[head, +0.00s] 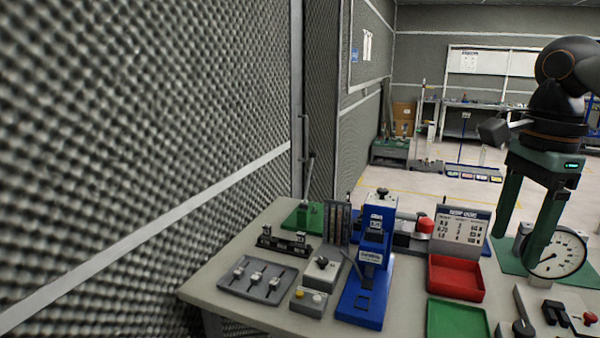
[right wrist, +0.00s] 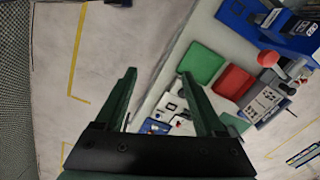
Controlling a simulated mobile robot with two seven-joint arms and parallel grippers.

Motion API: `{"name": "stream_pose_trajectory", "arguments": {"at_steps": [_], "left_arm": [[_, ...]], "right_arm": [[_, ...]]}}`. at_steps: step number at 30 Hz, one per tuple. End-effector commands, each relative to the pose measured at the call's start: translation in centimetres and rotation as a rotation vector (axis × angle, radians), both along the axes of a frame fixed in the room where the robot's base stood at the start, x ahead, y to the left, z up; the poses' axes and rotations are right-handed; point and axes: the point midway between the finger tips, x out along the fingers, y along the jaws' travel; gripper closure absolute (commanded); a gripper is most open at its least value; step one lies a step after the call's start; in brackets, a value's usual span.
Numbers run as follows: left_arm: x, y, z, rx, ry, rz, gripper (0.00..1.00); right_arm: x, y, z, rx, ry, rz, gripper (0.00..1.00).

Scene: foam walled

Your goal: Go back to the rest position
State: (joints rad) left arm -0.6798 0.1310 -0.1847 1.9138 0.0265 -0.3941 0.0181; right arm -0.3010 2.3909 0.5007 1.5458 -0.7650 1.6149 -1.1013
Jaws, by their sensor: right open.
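My right gripper (head: 518,245) comes down from the upper right in the head view, with its two green fingers pointing down and spread apart. It is open, with nothing between the fingers. It also shows in the right wrist view (right wrist: 158,74), where the space between the fingertips is empty and the floor and table edge lie beyond. In the head view the fingers appear in front of the right part of the workbench (head: 235,265), next to a round dial gauge (head: 556,253). I cannot tell how high they are above it. My left gripper is not in view.
A red tray (head: 455,278), a green tray (head: 457,320) and a blue press (head: 365,270) stand on the workbench. A grey plate with levers (head: 258,281) lies at its left. A foam-covered wall (head: 130,130) rises on the left. Open floor (head: 440,200) lies behind the bench.

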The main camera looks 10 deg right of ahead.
Motion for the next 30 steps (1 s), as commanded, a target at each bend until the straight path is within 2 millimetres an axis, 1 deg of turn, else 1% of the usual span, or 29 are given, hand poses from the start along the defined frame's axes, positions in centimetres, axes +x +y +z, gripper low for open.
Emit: {"name": "stream_pose_trajectory", "arguments": {"at_steps": [1, 5, 8, 14, 19, 23, 27, 29, 30], "left_arm": [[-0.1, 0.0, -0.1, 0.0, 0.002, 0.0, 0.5], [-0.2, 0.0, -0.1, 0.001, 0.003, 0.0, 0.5], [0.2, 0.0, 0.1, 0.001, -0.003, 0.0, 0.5], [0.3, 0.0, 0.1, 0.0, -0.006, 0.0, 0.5], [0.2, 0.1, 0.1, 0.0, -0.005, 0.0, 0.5], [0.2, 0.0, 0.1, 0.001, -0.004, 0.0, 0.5], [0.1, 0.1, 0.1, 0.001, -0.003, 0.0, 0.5], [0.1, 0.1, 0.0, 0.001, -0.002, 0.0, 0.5], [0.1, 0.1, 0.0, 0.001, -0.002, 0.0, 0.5]], "right_arm": [[0.2, -0.6, -1.6, 0.079, 0.0, -0.049, 0.29], [1.1, -1.0, -4.6, 0.259, -0.018, -0.171, 0.29], [1.8, -1.2, -7.1, 0.414, -0.025, -0.289, 0.29], [3.2, -1.5, -12.9, 0.788, -0.008, -0.627, 0.29], [4.0, -2.0, -18.0, 1.102, 0.051, -0.983, 0.29], [4.2, -2.5, -22.2, 1.321, 0.128, -1.281, 0.29], [3.7, -2.8, -27.3, 1.527, 0.243, -1.626, 0.29], [3.2, -2.7, -29.6, 1.603, 0.303, -1.779, 0.29], [2.7, -2.6, -31.3, 1.648, 0.347, -1.884, 0.29]]}}
